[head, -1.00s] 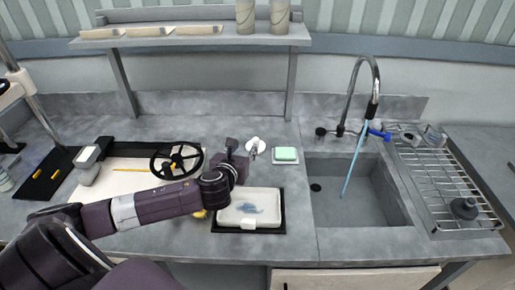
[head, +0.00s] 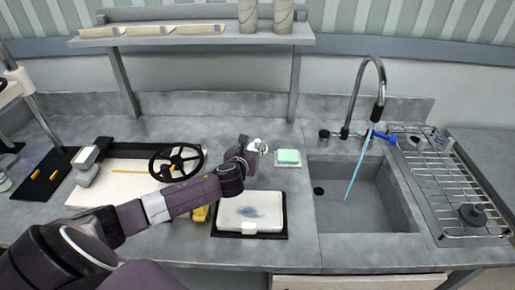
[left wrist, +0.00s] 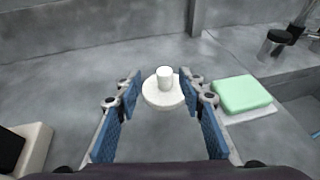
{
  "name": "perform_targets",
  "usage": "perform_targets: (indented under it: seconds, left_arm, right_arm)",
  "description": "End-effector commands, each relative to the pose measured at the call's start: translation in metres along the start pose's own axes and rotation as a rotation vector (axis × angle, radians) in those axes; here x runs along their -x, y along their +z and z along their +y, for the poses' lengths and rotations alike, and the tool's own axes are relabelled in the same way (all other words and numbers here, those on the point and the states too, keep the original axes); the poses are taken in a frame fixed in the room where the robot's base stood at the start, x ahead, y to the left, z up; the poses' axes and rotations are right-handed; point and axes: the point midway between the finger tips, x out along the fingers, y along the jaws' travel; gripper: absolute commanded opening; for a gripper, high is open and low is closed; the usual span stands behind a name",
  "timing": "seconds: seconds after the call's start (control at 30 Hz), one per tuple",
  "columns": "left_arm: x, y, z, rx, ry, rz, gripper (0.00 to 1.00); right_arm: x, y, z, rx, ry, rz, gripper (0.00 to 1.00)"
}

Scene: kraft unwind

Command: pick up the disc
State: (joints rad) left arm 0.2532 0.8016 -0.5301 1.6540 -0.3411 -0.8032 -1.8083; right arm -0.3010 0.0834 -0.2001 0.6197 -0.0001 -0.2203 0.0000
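The disc (left wrist: 163,90) is white and round with a short upright white knob on its middle. It lies flat on the grey counter in the left wrist view. In the head view it is mostly hidden by my left gripper (head: 256,147). The gripper is open, its blue-padded fingers (left wrist: 160,104) wide apart, with the disc ahead between the fingertips. I see no grip on the disc. My right gripper is in neither view.
A green block (head: 289,156) on a white dish sits close right of the disc. A white tray (head: 224,215) on a black mat is nearer me. A black spoked wheel (head: 176,162) stands left, the sink (head: 370,205) right.

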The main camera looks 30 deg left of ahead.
Motion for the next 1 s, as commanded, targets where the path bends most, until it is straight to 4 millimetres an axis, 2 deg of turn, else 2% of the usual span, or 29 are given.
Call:
perform_targets:
  seconds: [0.33, 0.7, 1.0]
  left_arm:
    - [-0.039, 0.001, -0.006, 0.001, 0.001, 0.001, 0.36]
    - [-0.045, 0.0, -0.006, 0.0, -0.001, 0.001, 0.36]
    - [-0.045, 0.0, -0.006, 0.0, 0.0, 0.001, 0.03]
  right_arm:
    - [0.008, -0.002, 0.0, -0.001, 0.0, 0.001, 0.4]
    - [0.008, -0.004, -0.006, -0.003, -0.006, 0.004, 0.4]
    - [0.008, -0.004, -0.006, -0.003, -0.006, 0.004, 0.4]
